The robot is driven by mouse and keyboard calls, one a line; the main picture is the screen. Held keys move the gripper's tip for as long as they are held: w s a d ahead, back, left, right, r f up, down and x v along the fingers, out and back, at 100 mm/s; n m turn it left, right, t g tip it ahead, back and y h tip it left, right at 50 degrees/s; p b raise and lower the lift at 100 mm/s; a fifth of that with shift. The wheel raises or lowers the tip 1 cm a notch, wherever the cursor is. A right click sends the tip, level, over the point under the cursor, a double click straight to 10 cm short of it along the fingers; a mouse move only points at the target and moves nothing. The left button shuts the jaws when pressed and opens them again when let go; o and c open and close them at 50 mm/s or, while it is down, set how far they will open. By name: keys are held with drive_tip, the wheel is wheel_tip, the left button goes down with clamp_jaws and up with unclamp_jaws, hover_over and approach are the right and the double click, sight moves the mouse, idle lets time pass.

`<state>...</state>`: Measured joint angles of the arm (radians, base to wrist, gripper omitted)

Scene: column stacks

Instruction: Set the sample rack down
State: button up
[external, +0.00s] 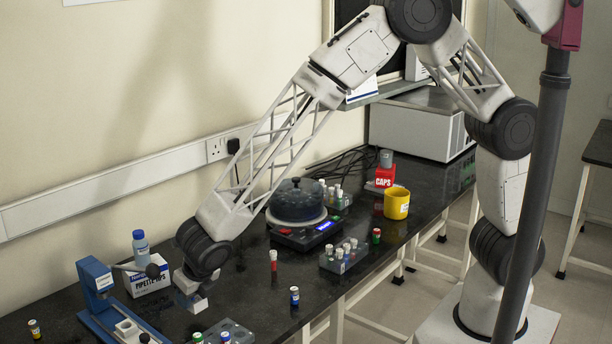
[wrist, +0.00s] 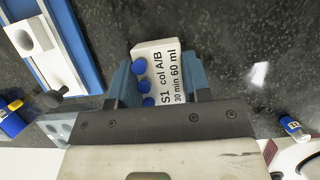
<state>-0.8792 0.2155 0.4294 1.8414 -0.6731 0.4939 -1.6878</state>
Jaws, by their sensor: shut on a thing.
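My gripper (external: 190,297) is low over the near left part of the dark bench. In the wrist view its two blue fingers (wrist: 160,88) are shut on a small white block, which I take to be the sample rack (wrist: 170,58). Its label reads "S1 col A/B 30 min 60 ml", and several round blue caps line its left side. In the external view my gripper largely hides it. I cannot tell whether its underside touches the bench.
A blue press (external: 97,280) and a pipette tips box (external: 148,277) stand left of my gripper. A grey tube rack (external: 232,332) is close in front. A red tube (external: 273,262), a blue-capped vial (external: 294,297) and a round dark-lidded device (external: 297,203) are to the right.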

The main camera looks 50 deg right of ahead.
sight(190, 313)
drive_tip(key=shift+f, duration=1.75)
drive_tip(key=shift+f, duration=0.1)
drive_tip(key=o, duration=1)
drive_tip(key=v, duration=1.2)
drive_tip(key=shift+s, duration=0.1)
